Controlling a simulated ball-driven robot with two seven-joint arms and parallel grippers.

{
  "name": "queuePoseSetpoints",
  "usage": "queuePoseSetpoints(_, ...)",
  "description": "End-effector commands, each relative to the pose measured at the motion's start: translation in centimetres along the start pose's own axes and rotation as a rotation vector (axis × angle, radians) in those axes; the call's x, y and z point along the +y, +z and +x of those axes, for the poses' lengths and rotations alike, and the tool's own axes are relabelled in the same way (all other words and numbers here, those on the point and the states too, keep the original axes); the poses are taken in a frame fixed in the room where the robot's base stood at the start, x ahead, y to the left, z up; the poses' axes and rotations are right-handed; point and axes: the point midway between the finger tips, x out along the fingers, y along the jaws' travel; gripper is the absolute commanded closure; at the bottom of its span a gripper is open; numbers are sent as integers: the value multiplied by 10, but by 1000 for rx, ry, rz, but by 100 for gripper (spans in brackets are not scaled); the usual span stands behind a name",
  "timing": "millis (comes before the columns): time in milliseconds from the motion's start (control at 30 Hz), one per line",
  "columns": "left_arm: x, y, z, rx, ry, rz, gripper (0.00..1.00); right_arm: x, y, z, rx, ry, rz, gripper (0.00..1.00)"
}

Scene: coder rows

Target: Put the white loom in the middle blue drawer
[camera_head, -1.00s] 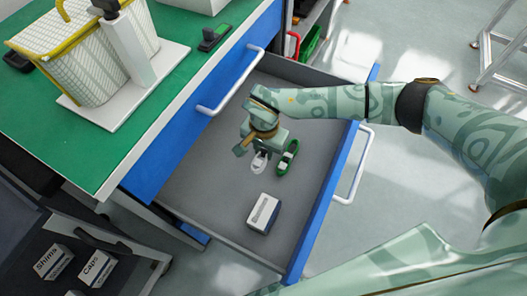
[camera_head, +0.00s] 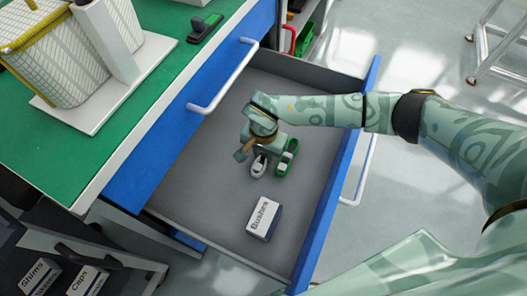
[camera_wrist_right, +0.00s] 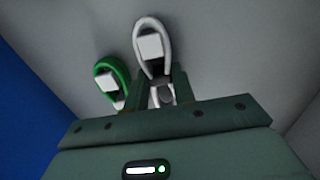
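The white loom (camera_head: 258,166) is a small white loop with a pale block, low inside the open blue drawer (camera_head: 325,206). My right gripper (camera_head: 261,150) reaches down into the drawer directly above it. In the right wrist view the white loom (camera_wrist_right: 151,42) sticks out from between the fingertips (camera_wrist_right: 161,92), its lower part filling the gap, so the gripper looks shut on it. Whether it touches the drawer floor I cannot tell. My left gripper is out of view.
A green loom (camera_head: 288,155) lies just right of the white one; it also shows in the wrist view (camera_wrist_right: 110,80). A white Bushes box (camera_head: 263,218) stands nearer the drawer's front. A green-topped bench (camera_head: 60,160) with a wire basket (camera_head: 60,60) is at left.

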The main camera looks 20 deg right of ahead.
Motion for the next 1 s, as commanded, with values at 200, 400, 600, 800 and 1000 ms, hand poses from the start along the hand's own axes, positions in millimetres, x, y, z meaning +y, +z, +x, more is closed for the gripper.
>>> queuePoseSetpoints(200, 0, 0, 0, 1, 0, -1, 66, 0, 0, 0, 0, 0, 0, 66)
queuePoseSetpoints(400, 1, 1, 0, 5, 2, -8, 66, 0, 0, -6, 1, -1, -1, 66)
queuePoseSetpoints(600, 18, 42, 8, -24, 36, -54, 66, 0, -1, -29, 5, -4, -1, 66)
queuePoseSetpoints(800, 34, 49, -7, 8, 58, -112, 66, -1, -2, -84, 9, -9, 0, 66)
queuePoseSetpoints(1000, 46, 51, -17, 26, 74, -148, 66, 0, -1, -116, 5, -3, 0, 66)
